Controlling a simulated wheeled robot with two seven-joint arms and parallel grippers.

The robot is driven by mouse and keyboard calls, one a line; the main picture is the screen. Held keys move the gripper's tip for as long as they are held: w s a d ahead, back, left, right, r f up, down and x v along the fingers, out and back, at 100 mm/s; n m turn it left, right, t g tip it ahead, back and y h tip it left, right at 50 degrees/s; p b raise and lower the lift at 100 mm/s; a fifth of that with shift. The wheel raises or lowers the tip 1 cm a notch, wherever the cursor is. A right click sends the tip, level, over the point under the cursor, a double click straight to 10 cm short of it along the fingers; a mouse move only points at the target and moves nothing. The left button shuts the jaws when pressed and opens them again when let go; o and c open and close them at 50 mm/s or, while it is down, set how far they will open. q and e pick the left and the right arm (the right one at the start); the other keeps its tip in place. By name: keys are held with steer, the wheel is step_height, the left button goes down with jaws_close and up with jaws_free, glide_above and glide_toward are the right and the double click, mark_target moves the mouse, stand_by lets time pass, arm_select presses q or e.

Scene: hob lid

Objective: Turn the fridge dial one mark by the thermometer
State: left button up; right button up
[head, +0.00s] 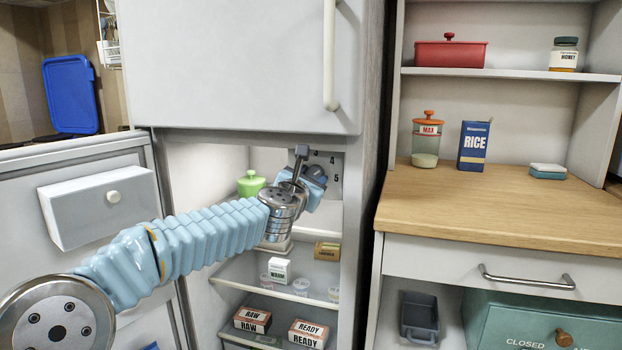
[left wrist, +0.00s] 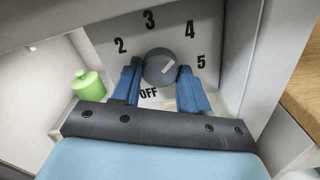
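The grey fridge dial (left wrist: 160,68) sits on a panel marked OFF, 2, 3, 4 and 5 in the left wrist view. A small white block reading WARM (head: 279,271), possibly the thermometer, stands on a fridge shelf. My right gripper is not in view.
The fridge door (head: 100,215) stands open at the left. A green jar (head: 251,184) is left of my gripper. Boxes reading RAW (head: 252,320) and READY (head: 308,333) stand lower in the fridge. A wooden counter (head: 500,210) is at the right.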

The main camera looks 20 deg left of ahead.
arm_select(q)
steer(key=c, duration=0.5)
steer(key=shift+m, duration=0.3)
steer(key=m, duration=0.4)
steer(key=shift+p, duration=0.4)
steer(key=m+p, duration=0.1)
steer(key=m, duration=0.4)
steer(key=shift+m, duration=0.3)
steer(key=o, duration=1.1)
